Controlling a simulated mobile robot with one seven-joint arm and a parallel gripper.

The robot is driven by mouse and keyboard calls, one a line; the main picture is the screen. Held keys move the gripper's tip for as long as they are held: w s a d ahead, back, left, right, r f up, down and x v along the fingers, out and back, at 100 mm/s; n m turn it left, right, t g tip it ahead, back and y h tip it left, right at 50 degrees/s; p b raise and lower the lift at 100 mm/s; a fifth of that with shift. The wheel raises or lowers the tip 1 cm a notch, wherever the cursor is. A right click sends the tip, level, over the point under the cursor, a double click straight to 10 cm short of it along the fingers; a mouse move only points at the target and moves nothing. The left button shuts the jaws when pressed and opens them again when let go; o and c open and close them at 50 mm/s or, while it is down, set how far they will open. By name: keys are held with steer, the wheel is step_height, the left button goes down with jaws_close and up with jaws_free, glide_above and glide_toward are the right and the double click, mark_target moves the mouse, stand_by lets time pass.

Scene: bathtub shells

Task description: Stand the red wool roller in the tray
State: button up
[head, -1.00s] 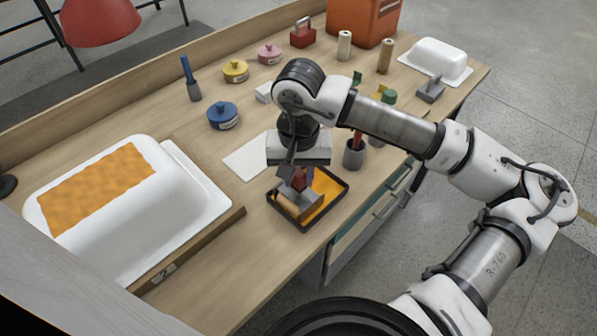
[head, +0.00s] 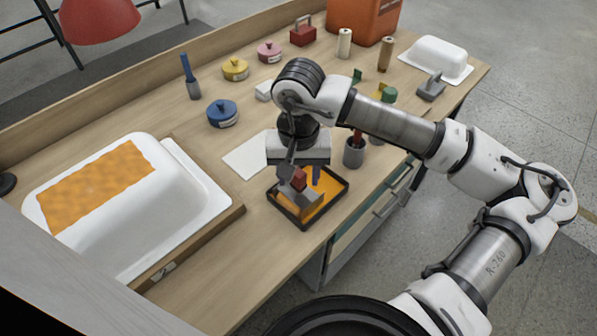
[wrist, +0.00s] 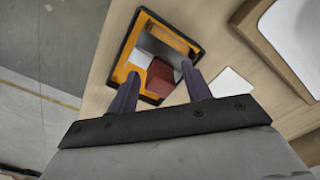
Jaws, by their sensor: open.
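The red wool roller shows as a red block (wrist: 160,77) on a grey plate-like frame (wrist: 154,46) in the wrist view. A tan bar (wrist: 167,38) lies along the frame's far side. The roller is inside the black-rimmed tray (head: 337,199), which has an orange floor. In the head view its red part (head: 298,178) points up and its grey part rests low in the tray; its exact tilt is unclear. My gripper (wrist: 160,69) is open above the tray, with its dark fingers on either side of the red block. My gripper hides part of the roller in the head view (head: 303,177).
A white tub shell (head: 190,195) with an orange patch lies left of the tray. A white sheet (head: 248,157) lies behind the tray. A grey cup (head: 354,152) stands close on the right. Blue, yellow and pink pots stand farther back. The table's front edge is close.

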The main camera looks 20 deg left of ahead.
step_height(320, 180, up, 12)
steer(key=b, duration=0.1)
steer(key=shift+b, duration=0.3)
stand_by(0.4)
